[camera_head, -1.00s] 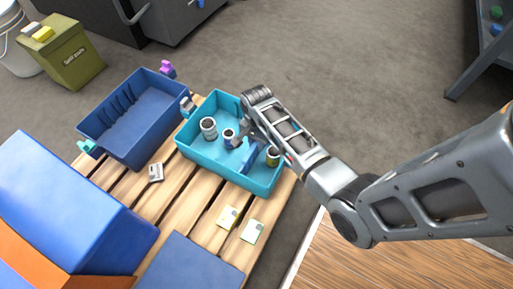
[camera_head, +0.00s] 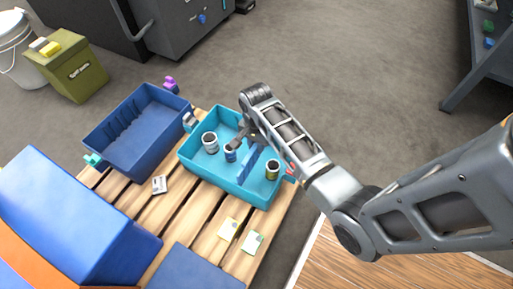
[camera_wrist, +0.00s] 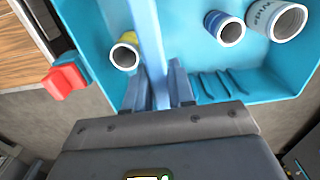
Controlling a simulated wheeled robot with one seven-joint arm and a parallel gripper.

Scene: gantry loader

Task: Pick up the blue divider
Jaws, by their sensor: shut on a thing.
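The blue divider (camera_head: 250,164) is a thin upright panel standing across the turquoise tray (camera_head: 222,182). In the wrist view the divider (camera_wrist: 148,32) runs down between my fingers. My gripper (camera_wrist: 159,88) is shut on it, with one finger on each side. In the head view my gripper (camera_head: 246,138) is at the divider's far end, by the tray's far wall, and is partly hidden by my arm. I cannot tell whether the divider is clear of the tray floor.
Two cans, a white one (camera_head: 209,142) and a blue one (camera_head: 230,153), stand left of the divider. A yellow can (camera_head: 272,170) stands right of it. A red clip (camera_wrist: 65,78) is on the tray's rim. An empty dark blue bin (camera_head: 118,157) stands left on the pallet.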

